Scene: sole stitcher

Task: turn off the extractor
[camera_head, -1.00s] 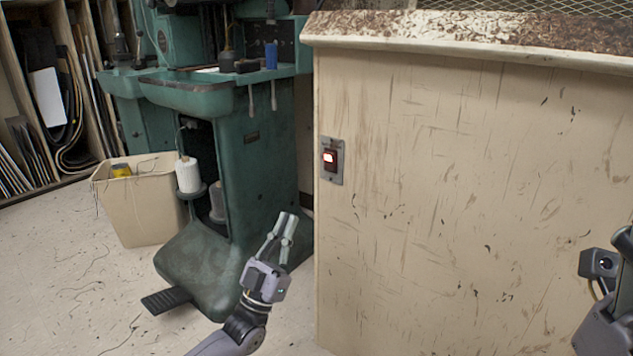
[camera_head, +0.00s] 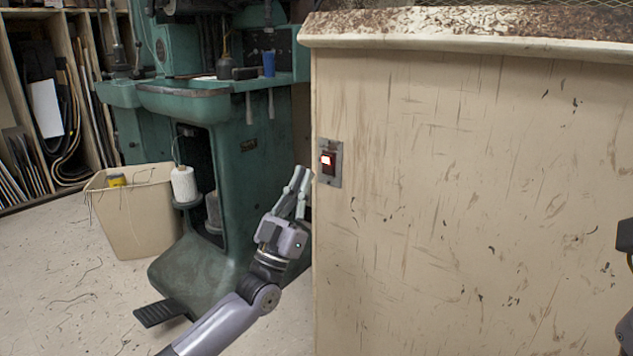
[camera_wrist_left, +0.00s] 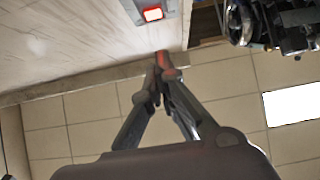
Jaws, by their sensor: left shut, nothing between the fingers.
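A red rocker switch (camera_head: 327,163), its upper part lit, sits on a grey metal plate (camera_head: 336,177) on the side of the beige cabinet, near its left edge. It also shows lit at the top of the left wrist view (camera_wrist_left: 153,14). My left gripper (camera_head: 301,180) is shut and empty, just left of and slightly below the switch in the head view, with a visible gap. In the left wrist view its closed fingertips (camera_wrist_left: 162,62) carry a red glow and lie below the switch.
The scratched beige cabinet (camera_head: 440,190) fills the right side. A green stitching machine (camera_head: 262,150) stands left of it, with a black pedal (camera_head: 161,313) on the floor. A cream bin (camera_head: 135,215) stands beside the machine. Wooden shelving (camera_head: 75,90) is at the far left.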

